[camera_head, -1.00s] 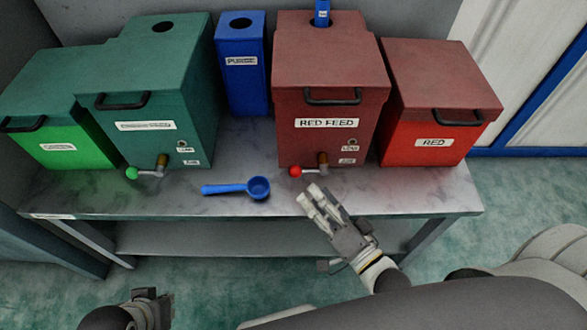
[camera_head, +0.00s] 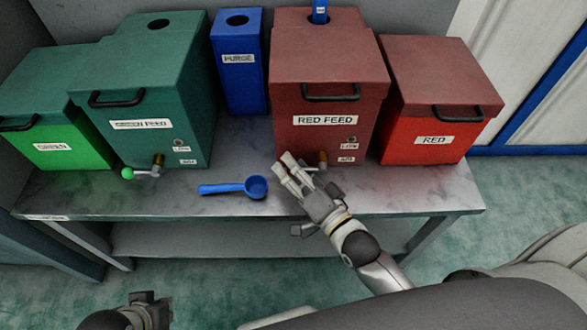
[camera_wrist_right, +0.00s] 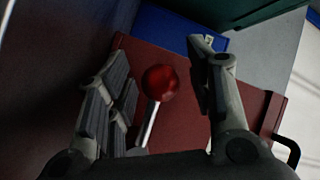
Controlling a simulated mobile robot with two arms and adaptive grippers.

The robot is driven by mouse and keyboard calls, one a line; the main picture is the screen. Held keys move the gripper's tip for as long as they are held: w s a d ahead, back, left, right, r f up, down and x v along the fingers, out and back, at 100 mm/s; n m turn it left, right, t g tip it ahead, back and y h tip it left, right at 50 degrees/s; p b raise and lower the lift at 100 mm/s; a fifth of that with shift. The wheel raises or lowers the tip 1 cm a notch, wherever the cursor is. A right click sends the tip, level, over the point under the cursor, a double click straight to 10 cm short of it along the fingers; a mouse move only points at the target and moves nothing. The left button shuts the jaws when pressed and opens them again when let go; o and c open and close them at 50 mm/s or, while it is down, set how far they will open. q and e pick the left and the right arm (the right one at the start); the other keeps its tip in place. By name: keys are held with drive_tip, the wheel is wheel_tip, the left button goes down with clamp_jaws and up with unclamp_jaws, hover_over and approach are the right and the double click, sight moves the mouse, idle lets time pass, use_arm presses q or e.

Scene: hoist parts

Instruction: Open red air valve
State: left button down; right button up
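The red feed box (camera_head: 325,75) stands at the back of the table with its label facing me. Its valve has a brass body (camera_head: 323,160) low on the front. The valve's red ball knob (camera_wrist_right: 160,82) on a metal lever shows in the right wrist view, between the fingers and apparently untouched. In the head view the fingers hide the knob. My right gripper (camera_head: 290,170) is open at the valve, its fingers either side of the knob. My left gripper (camera_head: 150,308) is low at the bottom left, away from the table; its fingers are not clear.
A blue scoop (camera_head: 235,187) lies on the table (camera_head: 120,200) left of my right gripper. A green feed box (camera_head: 150,90) with a green-knobbed valve (camera_head: 128,173), a green bin (camera_head: 50,150), a blue purge box (camera_head: 240,70) and a red bin (camera_head: 430,100) line the back.

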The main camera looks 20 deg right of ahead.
clamp_jaws()
drive_tip(key=shift+r, duration=0.1)
